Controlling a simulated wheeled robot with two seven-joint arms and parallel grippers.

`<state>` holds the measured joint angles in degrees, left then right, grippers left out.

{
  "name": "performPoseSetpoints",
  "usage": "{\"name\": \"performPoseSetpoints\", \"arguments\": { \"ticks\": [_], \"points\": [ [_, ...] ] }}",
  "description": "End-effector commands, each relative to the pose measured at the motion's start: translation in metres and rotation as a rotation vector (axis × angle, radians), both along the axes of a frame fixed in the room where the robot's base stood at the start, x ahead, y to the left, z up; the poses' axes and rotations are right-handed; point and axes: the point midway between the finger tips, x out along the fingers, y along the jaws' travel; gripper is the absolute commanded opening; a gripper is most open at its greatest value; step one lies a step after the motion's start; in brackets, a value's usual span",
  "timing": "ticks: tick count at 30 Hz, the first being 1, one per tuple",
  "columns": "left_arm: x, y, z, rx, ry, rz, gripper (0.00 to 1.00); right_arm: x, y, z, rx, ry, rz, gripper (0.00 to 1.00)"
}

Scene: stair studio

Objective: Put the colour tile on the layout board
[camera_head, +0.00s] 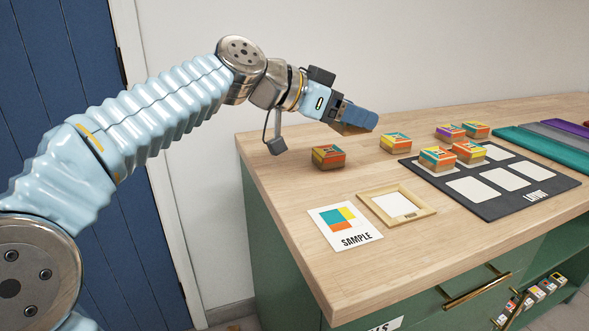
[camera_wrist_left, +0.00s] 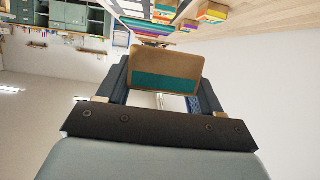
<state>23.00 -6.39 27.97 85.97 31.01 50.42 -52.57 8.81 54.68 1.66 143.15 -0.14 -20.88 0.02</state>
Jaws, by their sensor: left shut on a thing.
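My left gripper (camera_head: 357,117) is in the air above the back left of the wooden counter. It is shut on the colour tile, which shows in the left wrist view as a tan block with a teal band (camera_wrist_left: 166,80). In the head view the fingers hide most of it. The dark layout board (camera_head: 489,207) lies flat to the right, apart from the gripper. It has pale rectangular spaces, several of them bare in front. Two multicoloured blocks (camera_head: 437,159) (camera_head: 468,152) stand at its left and rear side. My right gripper is not in view.
Other multicoloured blocks (camera_head: 328,157) (camera_head: 395,143) (camera_head: 450,132) stand on the counter (camera_head: 290,185). A sample card (camera_head: 345,240) and a wooden frame (camera_head: 425,211) lie in front. Teal, grey and purple strips (camera_head: 545,150) lie at the right. The front left corner is clear.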

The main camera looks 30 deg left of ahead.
Motion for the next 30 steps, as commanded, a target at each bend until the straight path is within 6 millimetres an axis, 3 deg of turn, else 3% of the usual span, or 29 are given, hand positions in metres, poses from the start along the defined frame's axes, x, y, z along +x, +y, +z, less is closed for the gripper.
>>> {"name": "performPoseSetpoints", "arguments": {
  "ticks": [4,7,14,18,30],
  "points": [
    [0.001,0.003,-0.002,-0.001,0.001,0.002,0.34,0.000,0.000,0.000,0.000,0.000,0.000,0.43],
    [0.004,0.018,-0.009,-0.001,0.004,0.005,0.34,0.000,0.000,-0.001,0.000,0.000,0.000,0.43],
    [0.016,0.081,-0.035,-0.003,0.005,0.007,0.34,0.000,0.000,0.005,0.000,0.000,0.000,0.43],
    [0.021,0.109,-0.064,-0.004,0.004,0.005,0.34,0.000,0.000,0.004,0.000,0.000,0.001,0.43],
    [0.026,0.139,-0.102,-0.001,0.002,0.002,0.34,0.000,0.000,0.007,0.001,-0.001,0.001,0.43]
  ]
}}
